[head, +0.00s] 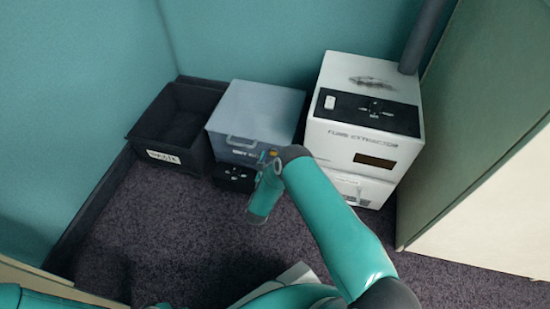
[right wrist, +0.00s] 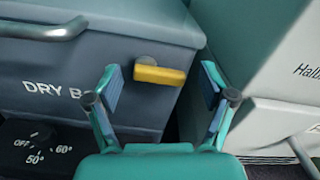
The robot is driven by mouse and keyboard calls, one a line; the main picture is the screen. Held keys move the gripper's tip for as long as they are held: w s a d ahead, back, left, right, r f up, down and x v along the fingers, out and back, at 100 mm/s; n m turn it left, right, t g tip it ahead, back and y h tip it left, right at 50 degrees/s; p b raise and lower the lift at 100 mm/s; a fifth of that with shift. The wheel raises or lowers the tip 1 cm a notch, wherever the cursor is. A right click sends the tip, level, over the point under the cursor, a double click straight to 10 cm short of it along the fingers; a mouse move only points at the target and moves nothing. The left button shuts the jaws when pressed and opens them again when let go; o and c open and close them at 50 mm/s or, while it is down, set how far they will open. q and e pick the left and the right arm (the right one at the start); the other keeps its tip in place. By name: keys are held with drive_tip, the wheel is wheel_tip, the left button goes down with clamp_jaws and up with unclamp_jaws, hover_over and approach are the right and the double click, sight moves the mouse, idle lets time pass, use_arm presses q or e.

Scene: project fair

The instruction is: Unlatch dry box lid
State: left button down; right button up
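The dry box (head: 258,107) is a blue-grey box with its lid down, between a black bin and a white machine. Its front, lettered "DRY B..." (right wrist: 52,91), fills the left of the right wrist view. A yellow latch (right wrist: 159,75) on a round pivot lies nearly level near the front's right edge; it shows small in the head view (head: 273,153). My right gripper (right wrist: 161,88) is open and empty, its fingers either side of the latch in that picture, with no contact visible. In the head view my right arm partly hides it. My left gripper is not in view.
A metal handle (right wrist: 45,30) is on the dry box's front, left of the latch. A black dial panel (right wrist: 35,148) sits below. The white fume extractor (head: 350,142) stands close on the right. A black bin (head: 172,120) stands left. Carpet in front is mostly clear.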

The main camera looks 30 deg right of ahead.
drive_tip(key=c, duration=0.9)
drive_tip(key=shift+d+f+m+b, duration=0.1)
drive_tip(key=shift+f+m+b, duration=0.25)
drive_tip(key=shift+m+b, duration=0.6)
drive_tip(key=shift+s+r+m+b, duration=0.1)
drive_tip(key=shift+m+b, duration=0.2)
drive_tip(key=shift+m, duration=0.15)
drive_tip(key=shift+c, duration=0.3)
drive_tip(key=o, duration=1.2)
drive_tip(key=shift+c, duration=0.2)
